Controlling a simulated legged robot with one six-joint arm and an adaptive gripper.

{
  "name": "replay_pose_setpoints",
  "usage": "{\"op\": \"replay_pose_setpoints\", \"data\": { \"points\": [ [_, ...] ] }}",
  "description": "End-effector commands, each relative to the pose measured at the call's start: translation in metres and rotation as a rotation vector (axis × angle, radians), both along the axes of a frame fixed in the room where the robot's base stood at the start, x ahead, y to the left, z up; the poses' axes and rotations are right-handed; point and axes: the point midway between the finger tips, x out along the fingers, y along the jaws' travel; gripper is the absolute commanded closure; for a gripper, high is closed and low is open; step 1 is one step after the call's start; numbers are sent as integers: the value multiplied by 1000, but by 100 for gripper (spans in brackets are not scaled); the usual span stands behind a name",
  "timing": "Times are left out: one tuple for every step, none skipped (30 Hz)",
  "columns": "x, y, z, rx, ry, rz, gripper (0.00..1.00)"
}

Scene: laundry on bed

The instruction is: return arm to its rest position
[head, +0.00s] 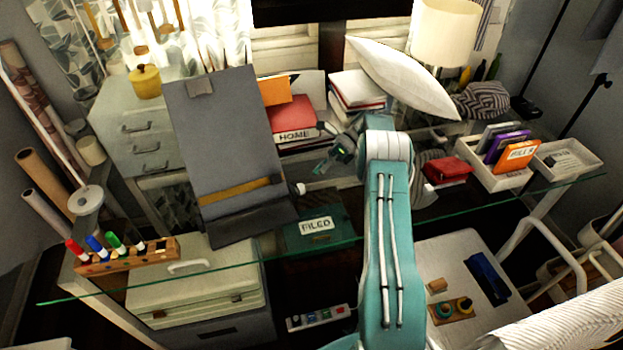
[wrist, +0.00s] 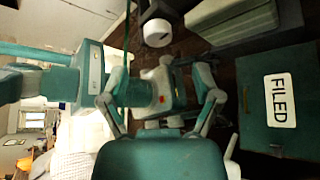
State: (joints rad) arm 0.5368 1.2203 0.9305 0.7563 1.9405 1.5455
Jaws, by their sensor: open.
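My teal arm (head: 385,240) reaches up from the bottom of the head view, over the glass desk, and bends at a white-banded joint. My gripper (head: 335,158) is partly hidden beside that joint, left of it, in front of the stacked books. In the wrist view my gripper (wrist: 160,100) shows two fingers spread apart with nothing held between them. Behind them are teal and white parts of my own body.
A green box labelled FILED (head: 318,232) lies below the glass desk edge (head: 150,283); it also shows in the wrist view (wrist: 280,100). A grey clipboard-like board (head: 225,135) leans at left.

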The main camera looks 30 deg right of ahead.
Motion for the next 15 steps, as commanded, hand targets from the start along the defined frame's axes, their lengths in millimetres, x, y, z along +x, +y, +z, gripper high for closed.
{"op": "replay_pose_setpoints", "data": {
  "points": [
    [1, -4, 1, 0, -1, -1, 19],
    [2, -6, 2, 1, -1, 0, 19],
    [2, -8, 3, 0, -1, 0, 19],
    [3, -10, 3, 0, -1, 0, 19],
    [3, -11, 4, 0, -1, 0, 19],
    [3, -11, 4, 0, 0, 0, 19],
    [3, -12, 4, 0, 0, 0, 19],
    [3, -12, 5, 1, 0, 1, 19],
    [3, -12, 5, 1, 0, 1, 19],
    [3, -12, 5, 1, 0, 1, 19],
    [3, -12, 5, 1, 0, 1, 19],
    [3, -12, 5, 1, 0, 1, 19],
    [3, -12, 5, 1, 0, 1, 19],
    [3, -12, 5, 1, 0, 1, 19],
    [3, -12, 5, 1, 0, 1, 19]
  ]
}}
